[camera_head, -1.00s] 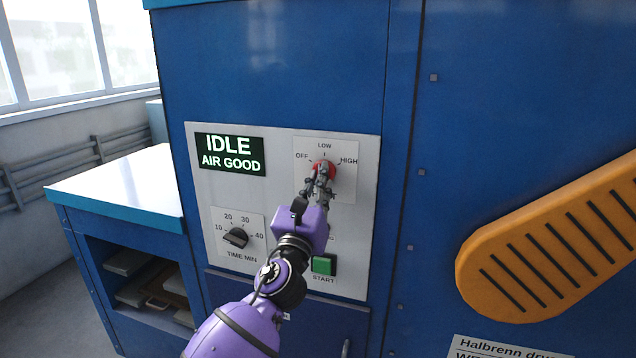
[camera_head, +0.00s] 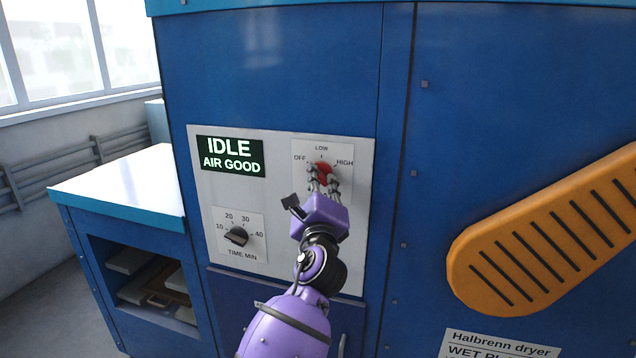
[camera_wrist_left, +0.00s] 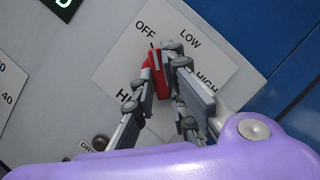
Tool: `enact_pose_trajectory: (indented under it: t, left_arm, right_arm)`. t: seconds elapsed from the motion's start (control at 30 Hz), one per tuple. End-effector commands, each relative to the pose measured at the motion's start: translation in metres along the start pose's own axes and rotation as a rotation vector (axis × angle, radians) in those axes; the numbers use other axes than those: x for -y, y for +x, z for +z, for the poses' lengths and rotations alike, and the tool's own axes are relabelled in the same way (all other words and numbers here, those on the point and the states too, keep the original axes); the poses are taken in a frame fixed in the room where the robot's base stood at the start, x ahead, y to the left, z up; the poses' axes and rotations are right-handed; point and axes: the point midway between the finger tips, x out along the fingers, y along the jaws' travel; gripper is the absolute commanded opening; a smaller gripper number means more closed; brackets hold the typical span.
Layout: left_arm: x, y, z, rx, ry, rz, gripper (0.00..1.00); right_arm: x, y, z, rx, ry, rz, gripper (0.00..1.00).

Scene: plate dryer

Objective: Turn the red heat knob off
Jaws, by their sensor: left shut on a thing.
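The red heat knob (camera_head: 323,172) is on the upper right of the grey control panel, on a white plate marked OFF, LOW and HIGH. It also shows in the left wrist view (camera_wrist_left: 157,76), with its dark-tipped end toward the OFF label (camera_wrist_left: 146,30). My left gripper (camera_head: 322,181) reaches up to the knob from below. Its fingers are closed on both sides of the knob, as the left wrist view (camera_wrist_left: 160,78) shows, and hide part of it. My right gripper is not in view.
The display (camera_head: 231,155) reads IDLE, AIR GOOD. A dark time knob (camera_head: 236,237) is at the panel's lower left. An orange slotted part (camera_head: 540,245) is at the right. A white-topped blue shelf unit (camera_head: 125,185) stands at the left.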

Motion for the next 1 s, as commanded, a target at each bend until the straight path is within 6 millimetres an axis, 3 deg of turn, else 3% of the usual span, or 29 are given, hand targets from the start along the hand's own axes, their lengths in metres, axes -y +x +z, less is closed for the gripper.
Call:
enact_pose_trajectory:
  t: [0.3,0.87,0.9,1.0]
  left_arm:
    - [0.0036,0.0007,0.0021,0.003,-0.119,0.045,0.00]
    - [0.0039,0.0008,0.0022,0.003,-0.147,0.055,0.00]
    - [0.0040,0.0008,0.0022,0.003,-0.147,0.055,0.16]
    - [0.0037,0.0007,0.0020,0.002,-0.146,0.056,0.29]
  right_arm:
    - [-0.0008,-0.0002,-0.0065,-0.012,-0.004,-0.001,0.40]
    - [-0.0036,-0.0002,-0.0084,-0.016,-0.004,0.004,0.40]
    - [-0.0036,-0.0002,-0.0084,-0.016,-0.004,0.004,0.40]
    - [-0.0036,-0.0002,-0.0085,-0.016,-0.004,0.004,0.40]
